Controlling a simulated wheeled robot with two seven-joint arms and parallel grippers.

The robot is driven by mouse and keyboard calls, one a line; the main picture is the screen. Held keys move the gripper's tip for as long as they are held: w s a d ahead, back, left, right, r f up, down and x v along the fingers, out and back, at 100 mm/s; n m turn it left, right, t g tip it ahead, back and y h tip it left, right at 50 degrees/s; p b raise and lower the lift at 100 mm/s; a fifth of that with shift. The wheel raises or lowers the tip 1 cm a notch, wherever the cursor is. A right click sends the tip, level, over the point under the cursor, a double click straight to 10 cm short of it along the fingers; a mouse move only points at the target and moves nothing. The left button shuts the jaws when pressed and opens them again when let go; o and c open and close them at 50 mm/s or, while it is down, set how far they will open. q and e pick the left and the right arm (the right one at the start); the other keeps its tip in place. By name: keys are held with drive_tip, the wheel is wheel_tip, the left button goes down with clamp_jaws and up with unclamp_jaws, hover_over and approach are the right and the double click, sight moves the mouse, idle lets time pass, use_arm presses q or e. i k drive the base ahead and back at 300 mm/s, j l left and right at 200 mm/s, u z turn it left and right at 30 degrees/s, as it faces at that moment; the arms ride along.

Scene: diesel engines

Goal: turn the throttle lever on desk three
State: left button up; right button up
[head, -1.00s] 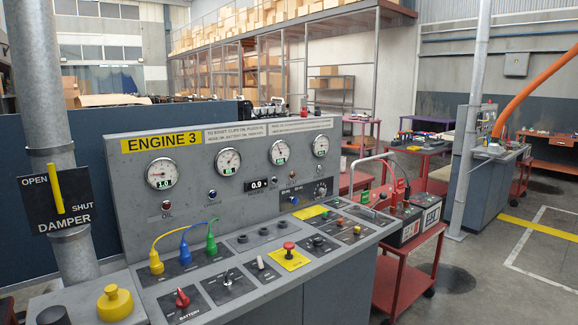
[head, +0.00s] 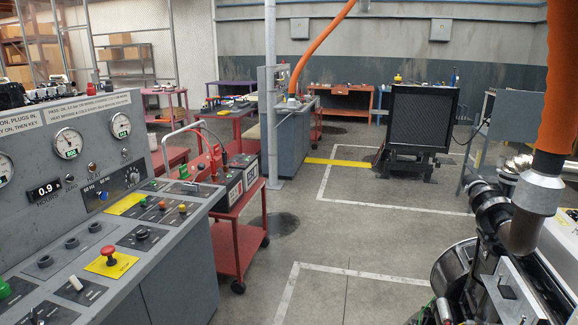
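Desk three, a grey control desk (head: 160,290), stands at the left of the head view, cut off by the left edge. Its sloped top carries a red mushroom button (head: 108,251) on a yellow plate, a small white lever (head: 76,283), a black knob (head: 142,234) and several small coloured buttons. Its upright panel has round gauges (head: 68,143), a readout of 0.9 (head: 45,190) and a dial (head: 132,177). I cannot tell which control is the throttle lever; the labels are too small to read. Neither of my grippers is in view.
A red cart (head: 238,236) with a boxy unit stands just right of the desk. An engine (head: 510,250) with an orange hose fills the right edge. A black radiator (head: 423,120) stands further back. The floor between, with white lines, is clear.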

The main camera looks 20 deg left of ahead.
sight(200, 167)
drive_tip(key=i+j+z, duration=0.15)
drive_tip(key=z, duration=0.35)
drive_tip(key=j+z, duration=0.5)
drive_tip(key=i+j+z, duration=0.1)
drive_tip(key=j+z, duration=0.15)
drive_tip(key=z, duration=0.25)
drive_tip(key=j+z, duration=0.35)
drive_tip(key=z, duration=0.15)
drive_tip(key=k+j+z, duration=0.1)
drive_tip(key=j+z, duration=0.2)
drive_tip(key=z, duration=0.15)
drive_tip(key=j+z, duration=0.35)
drive_tip(key=j, duration=0.25)
drive_tip(key=j+z, duration=0.4)
drive_tip(key=j, duration=0.25)
drive_tip(key=j+z, duration=0.35)
drive_tip(key=j, duration=0.25)
drive_tip(key=i+j+u, duration=0.1)
drive_tip(key=j+u, duration=0.4)
drive_tip(key=j, duration=0.15)
drive_tip(key=u, duration=0.5)
drive_tip(key=i+j+u, duration=0.1)
drive_tip(key=u, duration=0.85)
drive_tip(key=i+u, duration=0.1)
drive_tip(key=u, duration=0.4)
